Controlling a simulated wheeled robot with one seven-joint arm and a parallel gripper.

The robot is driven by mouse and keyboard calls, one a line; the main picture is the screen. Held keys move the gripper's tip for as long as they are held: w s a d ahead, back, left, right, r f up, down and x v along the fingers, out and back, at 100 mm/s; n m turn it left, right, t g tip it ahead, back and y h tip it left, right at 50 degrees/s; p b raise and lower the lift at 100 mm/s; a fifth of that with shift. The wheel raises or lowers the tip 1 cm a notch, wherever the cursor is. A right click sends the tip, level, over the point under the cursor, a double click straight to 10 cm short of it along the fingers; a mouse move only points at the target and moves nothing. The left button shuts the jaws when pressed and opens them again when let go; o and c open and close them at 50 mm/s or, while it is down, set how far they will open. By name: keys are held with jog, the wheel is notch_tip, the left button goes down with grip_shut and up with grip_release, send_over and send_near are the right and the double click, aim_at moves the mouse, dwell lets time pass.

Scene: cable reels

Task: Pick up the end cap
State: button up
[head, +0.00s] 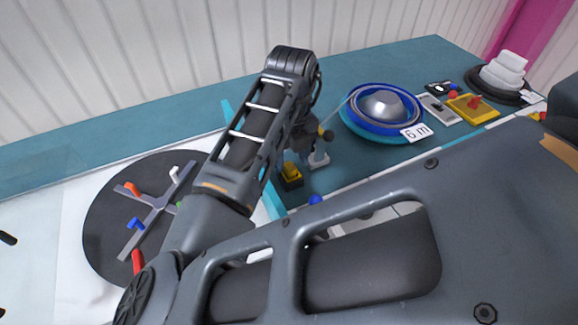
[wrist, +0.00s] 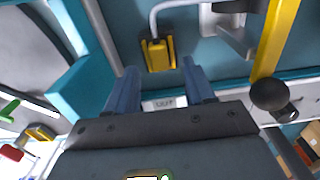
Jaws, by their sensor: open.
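A small yellow block (wrist: 157,53) with a dark middle lies on the teal surface in the wrist view, with a pale cable or rod running into its top. It may be the end cap; I cannot tell for sure. It looks like the yellow block on a dark base (head: 291,172) in the head view. My gripper (wrist: 160,86) is open and empty in the wrist view. Its two blue-grey fingers point toward the yellow block, which shows beyond and between their tips, apart from them. In the head view my arm covers much of the area around the gripper.
A blue reel (head: 350,119) with a "6 m" label stands on the teal bench (head: 353,73). A yellow plate (head: 473,109) and a white stacked piece (head: 503,70) are farther right. A dark disc (head: 108,220) with a grey cross and coloured pegs lies at left.

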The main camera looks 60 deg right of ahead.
jog(key=shift+f, duration=1.2)
jog(key=shift+c, duration=0.5)
grip_shut()
